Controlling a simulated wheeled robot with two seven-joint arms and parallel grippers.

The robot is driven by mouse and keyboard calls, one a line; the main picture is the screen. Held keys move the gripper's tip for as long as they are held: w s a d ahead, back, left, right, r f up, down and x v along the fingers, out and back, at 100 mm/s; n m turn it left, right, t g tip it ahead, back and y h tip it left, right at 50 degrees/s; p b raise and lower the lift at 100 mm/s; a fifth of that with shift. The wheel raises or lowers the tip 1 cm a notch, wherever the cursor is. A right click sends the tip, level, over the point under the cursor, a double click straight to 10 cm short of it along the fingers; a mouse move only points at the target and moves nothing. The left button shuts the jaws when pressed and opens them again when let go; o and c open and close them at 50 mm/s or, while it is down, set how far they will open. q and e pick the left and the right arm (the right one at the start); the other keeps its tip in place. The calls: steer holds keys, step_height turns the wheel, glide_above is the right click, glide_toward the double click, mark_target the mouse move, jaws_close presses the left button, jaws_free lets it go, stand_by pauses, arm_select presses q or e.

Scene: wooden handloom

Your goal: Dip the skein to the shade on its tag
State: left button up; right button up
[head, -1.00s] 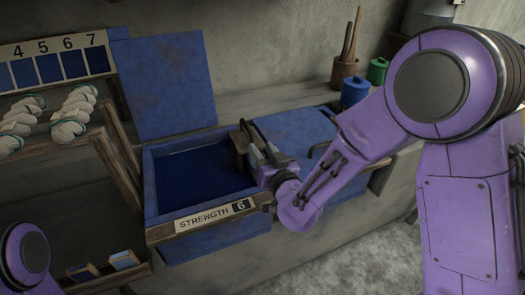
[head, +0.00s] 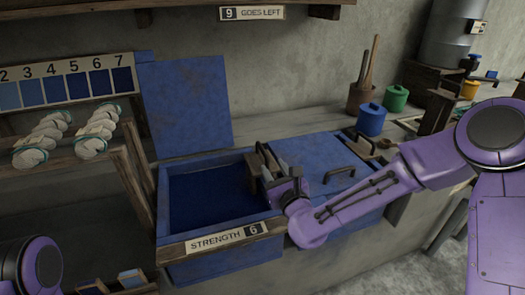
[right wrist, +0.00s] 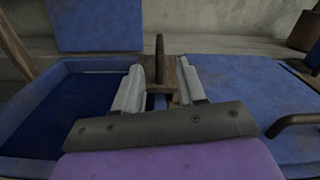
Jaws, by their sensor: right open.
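White skeins with pale green ties sit on a wooden rack at the left of the head view, one a front skein (head: 90,147); I cannot read any tag. The open vat (head: 163,205) holds dark blue dye, and its front label (head: 228,238) reads STRENGTH 6. My right gripper (head: 270,168) is over the vat's right edge, by a wooden block with a dark upright bar (right wrist: 159,60). Its jaws are open, one on each side of that bar in the right wrist view; contact is unclear. Only part of my left arm shows; its gripper is out of view.
The vat's blue lid (head: 185,105) stands raised behind it. A closed blue lid (head: 325,160) with handles lies to the right. A shade card (head: 70,85) hangs above the skeins. Blue (head: 371,120) and green (head: 395,98) pots stand on the back ledge.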

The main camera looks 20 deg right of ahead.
mark_target(263, 162)
steer(key=w+p, duration=0.1)
steer(key=w, duration=0.9)
steer(key=shift+w+a, duration=0.1)
steer(key=shift+a, duration=0.05)
jaws_close()
step_height(263, 162, down, 5)
steer(key=b, duration=0.4)
steer(key=shift+r, duration=0.2)
jaws_free()
steer(key=shift+f, duration=0.1)
